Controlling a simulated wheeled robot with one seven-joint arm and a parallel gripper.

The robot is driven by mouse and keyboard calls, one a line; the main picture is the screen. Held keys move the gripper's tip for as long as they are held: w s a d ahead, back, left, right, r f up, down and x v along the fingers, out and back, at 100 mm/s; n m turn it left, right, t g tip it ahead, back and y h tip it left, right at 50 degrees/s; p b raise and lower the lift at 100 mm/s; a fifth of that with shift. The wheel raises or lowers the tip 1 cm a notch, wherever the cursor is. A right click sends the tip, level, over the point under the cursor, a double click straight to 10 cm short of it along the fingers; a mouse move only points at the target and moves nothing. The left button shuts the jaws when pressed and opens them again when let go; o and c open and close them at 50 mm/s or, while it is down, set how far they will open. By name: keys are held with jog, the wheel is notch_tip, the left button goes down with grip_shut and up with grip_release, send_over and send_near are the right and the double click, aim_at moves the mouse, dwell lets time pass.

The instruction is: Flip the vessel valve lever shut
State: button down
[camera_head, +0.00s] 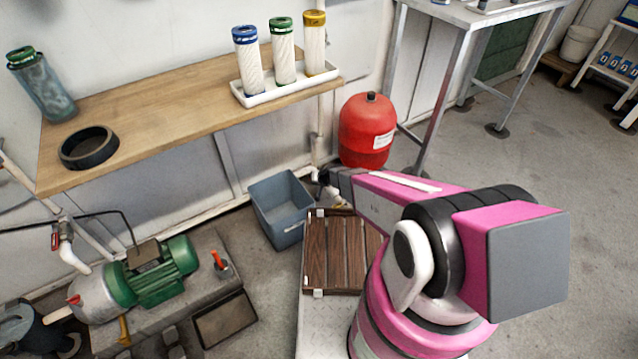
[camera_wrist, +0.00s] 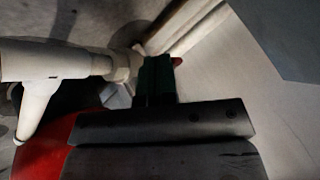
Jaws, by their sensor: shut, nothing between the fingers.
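The red vessel (camera_head: 368,130) stands against the wall to the right of the workbench. It also shows at the lower left of the wrist view (camera_wrist: 40,150), beside white pipe fittings (camera_wrist: 60,62). My gripper (camera_head: 319,174) is low at the vessel's left side, by a white fitting. In the wrist view my gripper (camera_wrist: 158,66) is shut and empty, its dark fingers close to the pipework. A small red tip (camera_wrist: 177,62) shows just beyond the fingers; it may be the valve lever. Most of the lever is hidden, so its position and any contact cannot be told.
A blue-grey bin (camera_head: 268,195) stands just left of my gripper. The wooden workbench (camera_head: 150,115) holds a white tray (camera_head: 262,98) with cartridges. A green pump (camera_head: 165,270) sits at lower left, near another red lever (camera_head: 55,240). Open floor lies at right.

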jog(key=shift+w+a, duration=0.15)
jog(key=shift+a, duration=0.25)
dwell(0.5)
jog(key=v, duration=1)
jog(key=shift+r, duration=0.3)
jog(key=shift+d, duration=0.1)
